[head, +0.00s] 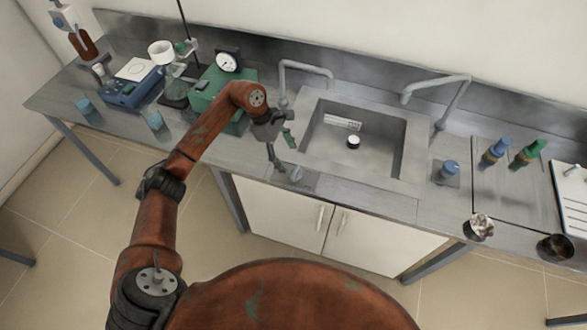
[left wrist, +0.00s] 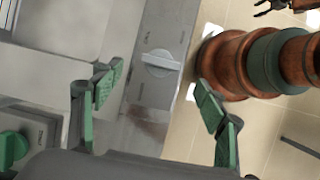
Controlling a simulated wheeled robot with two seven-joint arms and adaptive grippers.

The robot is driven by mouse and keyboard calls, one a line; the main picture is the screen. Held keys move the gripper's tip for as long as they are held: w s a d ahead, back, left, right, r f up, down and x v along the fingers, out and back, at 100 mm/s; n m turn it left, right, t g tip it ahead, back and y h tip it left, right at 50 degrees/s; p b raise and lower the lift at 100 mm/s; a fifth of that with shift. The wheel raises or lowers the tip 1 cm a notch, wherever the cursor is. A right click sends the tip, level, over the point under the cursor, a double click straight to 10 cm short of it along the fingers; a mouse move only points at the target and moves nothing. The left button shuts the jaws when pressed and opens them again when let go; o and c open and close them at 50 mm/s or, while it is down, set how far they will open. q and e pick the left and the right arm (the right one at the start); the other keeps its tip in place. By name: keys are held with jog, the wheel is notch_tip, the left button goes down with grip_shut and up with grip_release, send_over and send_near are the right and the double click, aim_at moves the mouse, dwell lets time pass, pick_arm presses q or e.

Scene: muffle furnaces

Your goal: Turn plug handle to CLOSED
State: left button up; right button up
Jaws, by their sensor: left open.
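The plug handle is a pale round knob with a raised bar; it sits on a steel plate in front of the sink. In the left wrist view the plug handle (left wrist: 160,63) lies ahead of the fingertips, with its bar nearly across the picture. Small labels beside it are too small to read. In the head view the plug handle (head: 296,174) is small, beside the left fingers. My left gripper (head: 282,150) is open and empty; its green pads show in the wrist view (left wrist: 158,97), apart from the handle. A dark claw-like part, apparently my right gripper (left wrist: 273,8), shows at the top right corner.
A green gauge box (head: 205,98) is close to my left forearm. Bottles (head: 493,152) stand at the right. White cupboards (head: 280,212) are under the counter.

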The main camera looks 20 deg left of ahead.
aim_at(295, 171)
pick_arm(q)
jog(key=x, duration=0.7)
jog(key=shift+s+f, duration=0.1)
jog(key=shift+f, duration=0.3)
jog(key=c, duration=1.2)
